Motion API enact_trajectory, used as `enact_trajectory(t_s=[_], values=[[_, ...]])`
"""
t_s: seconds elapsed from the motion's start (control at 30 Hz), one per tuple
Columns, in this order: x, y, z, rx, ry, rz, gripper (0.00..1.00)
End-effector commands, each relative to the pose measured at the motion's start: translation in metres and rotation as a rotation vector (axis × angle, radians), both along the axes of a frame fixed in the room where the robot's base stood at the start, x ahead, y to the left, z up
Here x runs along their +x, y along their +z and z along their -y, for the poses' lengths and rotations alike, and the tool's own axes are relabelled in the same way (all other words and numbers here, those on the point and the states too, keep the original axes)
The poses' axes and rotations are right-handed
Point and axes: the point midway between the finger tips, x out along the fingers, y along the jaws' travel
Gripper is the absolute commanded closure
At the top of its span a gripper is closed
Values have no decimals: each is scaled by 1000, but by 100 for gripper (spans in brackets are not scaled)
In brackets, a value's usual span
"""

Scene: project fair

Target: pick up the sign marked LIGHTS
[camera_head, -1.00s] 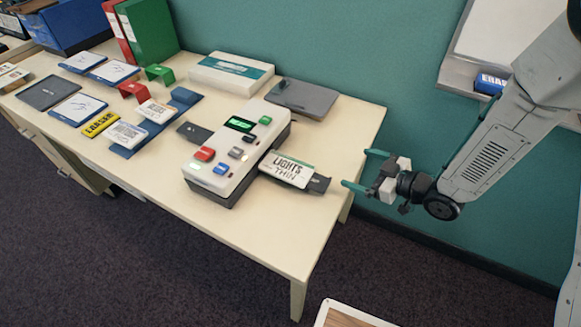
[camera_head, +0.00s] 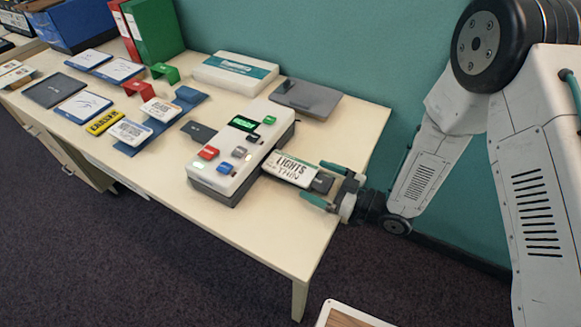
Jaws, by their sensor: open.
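The sign marked LIGHTS (camera_head: 290,169) is a white card with dark lettering and a green strip along its top. A second line on it reads THIN. It lies on a dark tray (camera_head: 322,184) that sticks out from the right side of a white device with coloured buttons (camera_head: 229,168). My gripper (camera_head: 319,183) is at the right end of the tray, with its two teal fingers apart, one on the far side and one on the near side. The fingers look empty. I cannot tell whether they touch the tray.
A grey flat case (camera_head: 313,101) and a white box with a teal band (camera_head: 235,72) lie behind the device. Cards, a yellow eraser (camera_head: 104,122) and small red and green stands are on the left. The table's front right is clear (camera_head: 270,232).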

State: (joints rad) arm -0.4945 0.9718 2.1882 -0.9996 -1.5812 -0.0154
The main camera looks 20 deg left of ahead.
Motion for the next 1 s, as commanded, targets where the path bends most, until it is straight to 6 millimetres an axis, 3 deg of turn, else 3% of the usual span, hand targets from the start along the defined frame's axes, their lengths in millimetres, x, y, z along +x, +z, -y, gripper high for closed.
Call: enact_trajectory(t_s=[0.27, 0.43, 0.57, 0.77, 1.0], values=[[1, 0, -4, 0, -2, 0, 4], [1, 0, -4, 0, -2, 0, 51], [1, 0, -3, 0, -2, 0, 56], [1, 1, -3, 0, -2, 0, 56], [1, 20, -4, 1, -2, 2, 56]])
